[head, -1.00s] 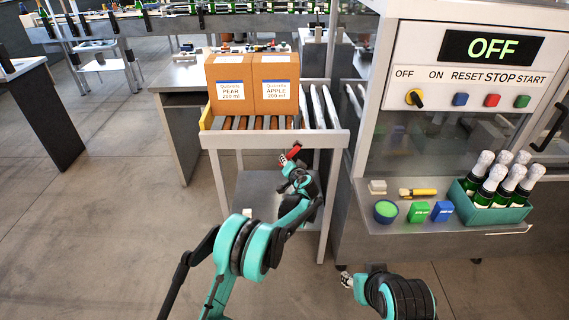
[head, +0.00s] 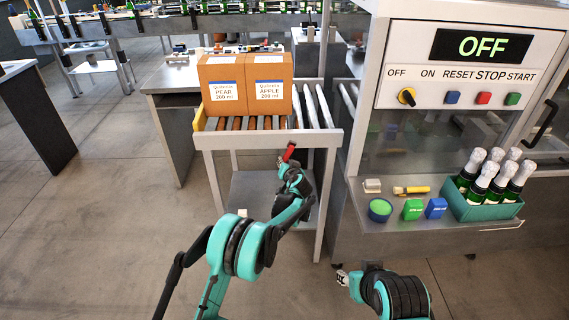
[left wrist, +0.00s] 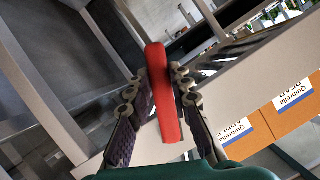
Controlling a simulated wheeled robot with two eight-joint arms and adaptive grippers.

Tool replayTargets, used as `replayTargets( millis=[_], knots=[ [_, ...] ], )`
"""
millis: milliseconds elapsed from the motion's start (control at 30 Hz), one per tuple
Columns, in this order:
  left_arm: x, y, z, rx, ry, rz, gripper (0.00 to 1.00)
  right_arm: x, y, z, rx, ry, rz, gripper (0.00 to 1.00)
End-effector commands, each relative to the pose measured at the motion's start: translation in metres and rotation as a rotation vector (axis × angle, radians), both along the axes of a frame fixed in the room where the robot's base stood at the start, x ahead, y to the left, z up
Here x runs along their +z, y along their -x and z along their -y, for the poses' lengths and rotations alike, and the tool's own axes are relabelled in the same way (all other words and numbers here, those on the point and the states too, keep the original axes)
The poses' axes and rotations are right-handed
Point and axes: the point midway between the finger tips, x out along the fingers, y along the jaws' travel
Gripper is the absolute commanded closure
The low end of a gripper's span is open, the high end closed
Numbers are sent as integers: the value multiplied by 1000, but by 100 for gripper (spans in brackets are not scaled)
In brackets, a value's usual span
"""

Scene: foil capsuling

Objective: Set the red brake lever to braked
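The red brake lever (head: 289,151) stands out at the front of the roller cart (head: 268,140), below its front rail. In the left wrist view the lever (left wrist: 165,95) is a red bar running between the two fingers. My left gripper (head: 283,163) is at the lever, with its fingers close against both sides of the bar; it also shows in the left wrist view (left wrist: 162,88). The lever looks nearly upright, leaning slightly right at its top. Its pivot is hidden. My right gripper (head: 342,277) is low, in front of the machine, away from the lever; its fingers are too small to read.
Two cardboard boxes, pear (head: 222,86) and apple (head: 268,84), stand on the cart's rollers. The machine (head: 455,120) on the right shows OFF. Its shelf holds a green crate (head: 487,208) of bottles and small items. The floor at left is clear.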

Motion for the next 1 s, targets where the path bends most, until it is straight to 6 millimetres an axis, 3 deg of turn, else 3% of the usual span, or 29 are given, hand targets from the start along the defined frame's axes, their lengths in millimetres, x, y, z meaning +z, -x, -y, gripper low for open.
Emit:
replayTargets(
  millis=[33,100,467,1000],
  knots=[
    [0,0,1,-2,-1,1,70,0,0,0,0,0,0,60],
    [0,0,1,-2,-1,0,59,0,0,0,0,0,0,60],
    [2,5,2,-2,-1,0,59,0,0,0,0,0,0,60],
    [37,98,17,-2,-1,0,59,0,0,0,0,0,0,60]
  ],
)
